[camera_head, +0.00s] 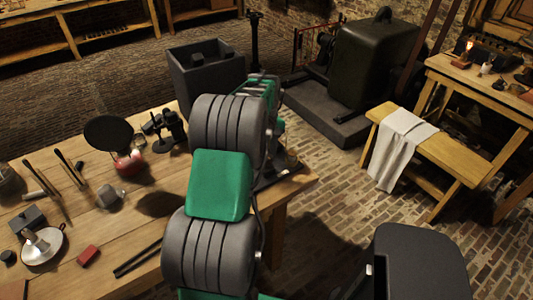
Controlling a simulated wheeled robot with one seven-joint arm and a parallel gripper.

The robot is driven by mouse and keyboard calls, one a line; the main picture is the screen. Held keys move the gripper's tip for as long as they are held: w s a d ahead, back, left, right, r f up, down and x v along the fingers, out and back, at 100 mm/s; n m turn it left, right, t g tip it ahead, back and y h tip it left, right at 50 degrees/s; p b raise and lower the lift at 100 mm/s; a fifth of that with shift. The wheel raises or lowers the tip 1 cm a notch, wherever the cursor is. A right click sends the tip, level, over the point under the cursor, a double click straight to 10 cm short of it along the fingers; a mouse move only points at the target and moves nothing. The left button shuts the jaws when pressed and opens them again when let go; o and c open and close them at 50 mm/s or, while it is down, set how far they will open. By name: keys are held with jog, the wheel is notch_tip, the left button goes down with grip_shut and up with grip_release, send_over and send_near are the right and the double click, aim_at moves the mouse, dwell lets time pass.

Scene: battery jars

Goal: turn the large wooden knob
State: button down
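My green and grey arm rises through the middle of the view and covers part of the workbench (145,235). I cannot make out my gripper; the arm's own links hide its end. No large wooden knob can be made out. A dark base (272,176) with small parts on it shows just right of my arm, at the bench's right end. Most of whatever stands there is hidden behind the arm.
The bench holds a round black disc (108,132), a red round-bodied object (130,163), a red block (88,255), a metal dish (43,246) and several tools. A dark bin (205,75), a large dark machine (372,70) and a cloth-draped bench (440,150) stand beyond. Brick floor lies between.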

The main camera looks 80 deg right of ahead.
aim_at(267, 156)
jog(key=n, duration=1.1)
jog(key=shift+a, duration=0.1)
jog(key=shift+s+n, duration=0.1)
jog(key=shift+n, duration=0.3)
jog(key=c, duration=0.9)
grip_release()
jog(key=shift+o, duration=0.2)
notch_tip(267, 156, up, 8)
jog(key=shift+f+b, duration=0.1)
jog(key=shift+b, duration=0.3)
